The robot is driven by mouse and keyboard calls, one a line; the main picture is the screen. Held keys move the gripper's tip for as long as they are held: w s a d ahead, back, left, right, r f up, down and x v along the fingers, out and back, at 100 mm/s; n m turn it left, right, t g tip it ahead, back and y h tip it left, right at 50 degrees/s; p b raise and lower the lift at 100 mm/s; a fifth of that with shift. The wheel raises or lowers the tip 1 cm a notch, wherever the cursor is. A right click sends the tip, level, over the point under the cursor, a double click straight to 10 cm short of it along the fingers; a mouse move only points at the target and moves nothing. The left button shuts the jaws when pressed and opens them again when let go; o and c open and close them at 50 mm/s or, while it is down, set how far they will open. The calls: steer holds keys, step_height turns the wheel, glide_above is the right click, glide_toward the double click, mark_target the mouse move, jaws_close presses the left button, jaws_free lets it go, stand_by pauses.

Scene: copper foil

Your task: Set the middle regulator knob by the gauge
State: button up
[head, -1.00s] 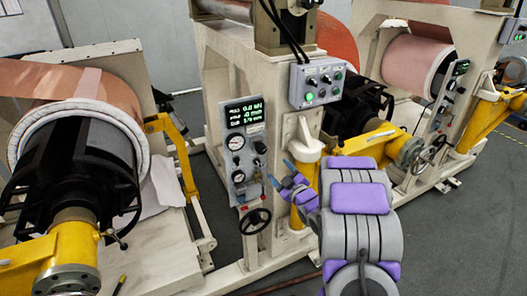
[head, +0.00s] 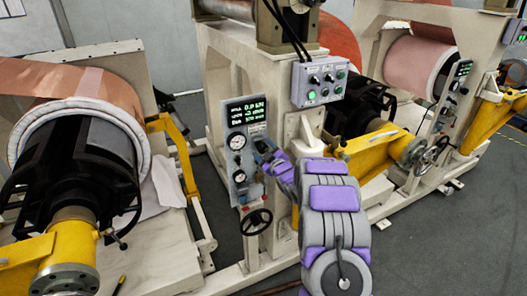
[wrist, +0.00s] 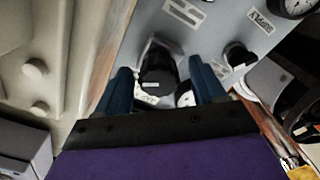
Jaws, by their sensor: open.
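The regulator panel (head: 232,108) is a grey plate on the cream machine post, with a lit green display, a larger white gauge (head: 237,141) and a smaller gauge (head: 239,176) below. My gripper (head: 262,150) is at the panel's right side and hides the knobs there in the head view. In the wrist view its blue fingers (wrist: 163,82) are open, one on each side of a black knob (wrist: 157,68). I cannot tell whether they touch it, or whether it is the middle one. A small white dial (wrist: 185,97) shows beside the right finger. Another black knob (wrist: 238,53) lies to the right.
A black handwheel (head: 256,222) sits just below the panel. A grey switch box (head: 320,84) with lit green buttons is above right. A yellow arm (head: 368,145) reaches out right of my arm. A copper foil roll (head: 80,140) stands at left.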

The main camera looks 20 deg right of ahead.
steer(key=shift+w, duration=0.3)
steer(key=c, duration=1)
steer(key=shift+r, duration=0.1)
steer(key=shift+c, duration=0.2)
